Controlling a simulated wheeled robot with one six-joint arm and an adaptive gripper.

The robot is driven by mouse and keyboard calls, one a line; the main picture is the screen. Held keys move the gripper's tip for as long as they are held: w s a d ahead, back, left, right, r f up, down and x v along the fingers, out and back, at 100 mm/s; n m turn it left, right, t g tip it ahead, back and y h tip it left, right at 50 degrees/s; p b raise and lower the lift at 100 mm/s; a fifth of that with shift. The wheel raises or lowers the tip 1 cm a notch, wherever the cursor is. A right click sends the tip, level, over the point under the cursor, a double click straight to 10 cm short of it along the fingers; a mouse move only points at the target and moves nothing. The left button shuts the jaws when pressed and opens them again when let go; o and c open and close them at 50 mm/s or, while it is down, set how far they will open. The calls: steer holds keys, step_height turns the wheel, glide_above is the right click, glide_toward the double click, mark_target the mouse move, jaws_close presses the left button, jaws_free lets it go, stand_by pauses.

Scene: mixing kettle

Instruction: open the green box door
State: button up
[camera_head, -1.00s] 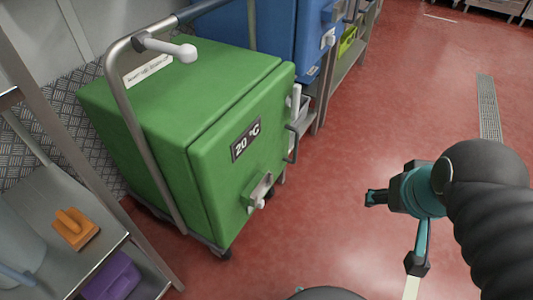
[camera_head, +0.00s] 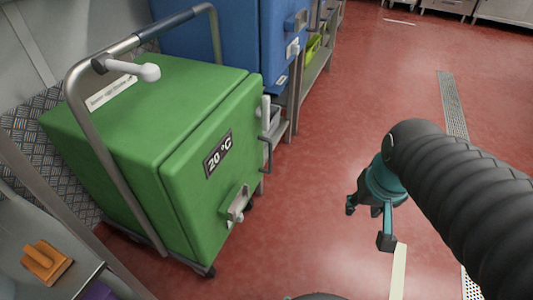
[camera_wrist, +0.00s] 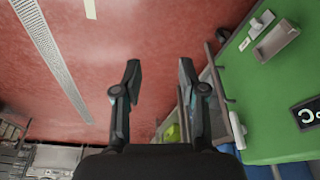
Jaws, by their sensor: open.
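The green box (camera_head: 150,120) stands on a wheeled trolley at the left in the head view. Its door (camera_head: 213,185) is shut and carries a "20 °C" label, a white latch (camera_head: 237,209) in a metal bracket, and a dark handle (camera_head: 267,154) at its far edge. In the wrist view the green door (camera_wrist: 280,85) fills the right side, with the latch (camera_wrist: 272,37) near the top. My gripper (camera_head: 368,222) is open and empty, well to the right of the door and apart from it. Its two fingers (camera_wrist: 158,75) show spread in the wrist view.
A blue box (camera_head: 225,45) stands behind the green one. A metal trolley rail (camera_head: 90,140) rises at its left side. A steel shelf with an orange brush (camera_head: 46,262) is at lower left. The red floor (camera_head: 330,130) between door and gripper is clear.

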steer(key=w+a+f+m+g+y, duration=0.3)
steer(key=w+f+m+y, duration=0.3)
steer(key=w+f, duration=0.55)
steer(key=w+a+f+m+g+y, duration=0.25)
steer(key=w+f+m+y, duration=0.4)
steer(key=w+f, duration=0.5)
steer(key=w+a+r+m+t+y, duration=0.1)
steer(key=w+r+m+t+y, duration=0.15)
steer(key=w, duration=0.25)
steer(key=w+r+m+t+y, duration=0.2)
steer(key=w+m+t+y, duration=0.1)
steer(key=w+m, duration=0.15)
steer(key=shift+n, duration=0.25)
steer(key=a, duration=0.4)
steer(key=w+a, duration=0.1)
steer(key=a, duration=0.4)
steer(key=w+a, duration=0.1)
steer(key=a, duration=0.3)
steer(key=shift+w+a+f, duration=0.15)
steer(key=shift+a+f, duration=0.15)
jaws_close()
